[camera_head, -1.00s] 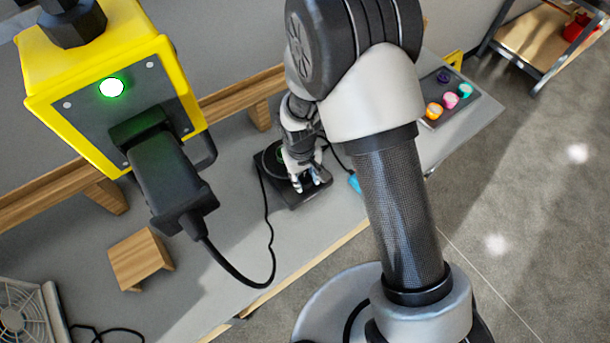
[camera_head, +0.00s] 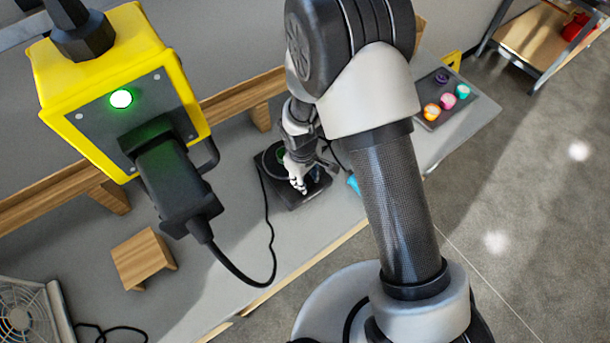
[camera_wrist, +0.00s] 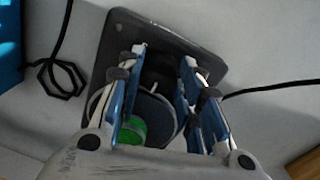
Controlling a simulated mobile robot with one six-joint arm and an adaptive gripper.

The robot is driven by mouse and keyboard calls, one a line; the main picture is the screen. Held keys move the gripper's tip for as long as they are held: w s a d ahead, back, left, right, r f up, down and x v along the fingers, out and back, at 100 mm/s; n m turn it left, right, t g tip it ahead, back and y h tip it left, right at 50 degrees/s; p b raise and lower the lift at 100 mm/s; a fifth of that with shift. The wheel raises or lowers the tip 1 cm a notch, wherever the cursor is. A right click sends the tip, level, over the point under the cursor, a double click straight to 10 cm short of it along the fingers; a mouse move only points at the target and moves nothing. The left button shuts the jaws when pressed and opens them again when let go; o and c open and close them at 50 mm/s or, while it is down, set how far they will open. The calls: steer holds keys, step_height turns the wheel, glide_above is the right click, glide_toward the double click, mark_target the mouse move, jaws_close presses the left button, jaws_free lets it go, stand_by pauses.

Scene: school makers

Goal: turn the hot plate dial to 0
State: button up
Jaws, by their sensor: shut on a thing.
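The hot plate (camera_head: 318,190) is a dark, square-cornered unit on the grey bench, with a round heating surface. Its dark housing also fills the middle of the wrist view (camera_wrist: 125,32). My gripper (camera_head: 300,184) is over its front edge and points down. In the wrist view, my gripper (camera_wrist: 163,58) has a blue-and-white finger on each side of the black dial (camera_wrist: 160,72) and is shut on it. A short white mark shows near the dial, between the fingers. The fingers hide much of the dial, and I cannot read its number.
A green round item (camera_wrist: 132,130) is on the heating surface. A blue object (camera_head: 353,184) stands beside the hot plate. A black cable runs along the bench. A yellow power box (camera_head: 95,75) hangs at left.

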steer(key=o, duration=1.1)
steer(key=shift+c, duration=0.2)
step_height(320, 180, up, 12)
steer(key=shift+s+a, duration=0.25)
steer(key=shift+s, duration=0.05)
